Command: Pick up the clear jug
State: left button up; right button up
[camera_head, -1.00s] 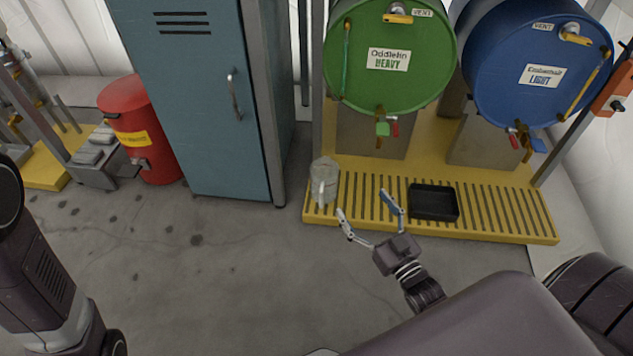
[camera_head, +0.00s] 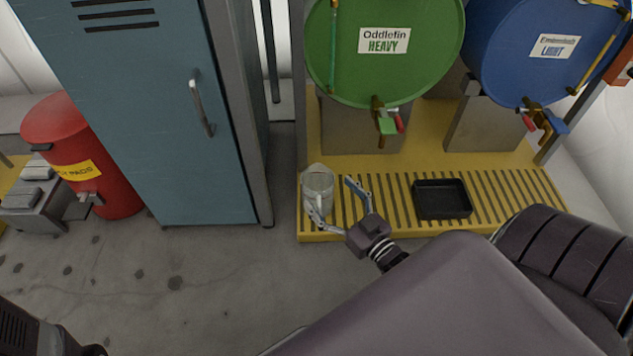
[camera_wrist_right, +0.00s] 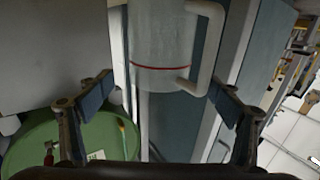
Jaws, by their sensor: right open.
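The clear jug (camera_head: 318,190) stands upright at the left end of the yellow slatted platform, its handle towards me. My right gripper (camera_head: 335,202) is open with its fingers spread close to the jug; one fingertip overlaps the jug's lower part in the head view. In the right wrist view the jug (camera_wrist_right: 160,45), with a red line round it and a pale handle (camera_wrist_right: 208,50), shows beyond and between the open fingers of the right gripper (camera_wrist_right: 158,95). Whether a finger touches it I cannot tell. My left gripper is not in view.
The yellow platform (camera_head: 500,204) holds a black tray (camera_head: 441,199) right of the gripper. A green drum (camera_head: 385,75) and a blue drum (camera_head: 545,70) with taps are above. A blue locker (camera_head: 150,120) stands left, beside a red bin (camera_head: 85,160). Floor in front is clear.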

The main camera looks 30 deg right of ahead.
aim_at(319, 183)
jog(key=w+b, duration=0.3)
jog(key=w, duration=0.1)
jog(key=shift+f, duration=0.2)
jog(key=shift+w+r, duration=0.15)
jog(key=shift+w, duration=0.2)
jog(key=c, duration=1.2)
jog(key=shift+c, duration=0.5)
jog(key=shift+r, duration=0.1)
